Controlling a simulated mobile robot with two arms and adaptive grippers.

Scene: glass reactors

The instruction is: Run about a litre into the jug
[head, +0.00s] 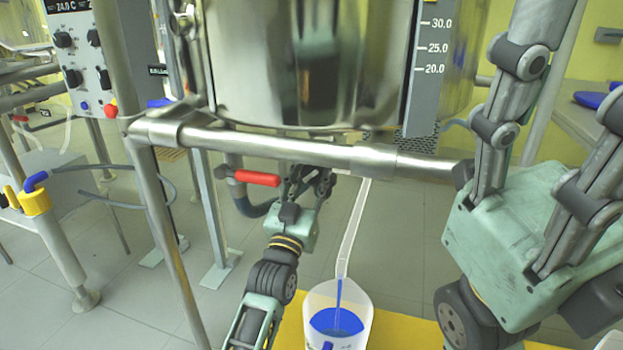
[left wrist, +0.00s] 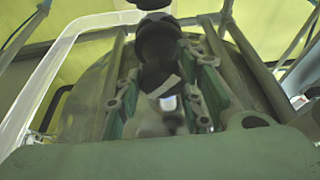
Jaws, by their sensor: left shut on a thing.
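The jug (head: 361,308), clear and pale, stands low in the head view on a yellow surface (head: 402,333). Blue liquid (head: 336,321) lies in it, and a blue stream falls into it from a white outlet tube (head: 352,226). My left gripper (head: 313,180) is beneath the steel vessel (head: 310,65), shut on a dark part of the outlet valve. In the left wrist view this dark valve part (left wrist: 158,50) sits between the fingers. The grip itself is partly hidden in the head view. My right gripper (head: 560,130), at the right, has its fingers spread and looks empty.
A steel rail (head: 270,145) crosses in front of the vessel. A red lever (head: 257,178) is left of my left gripper. A control box (head: 85,60) and a blue-and-yellow fitting (head: 35,198) are at the left. The grey floor at lower left is partly clear.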

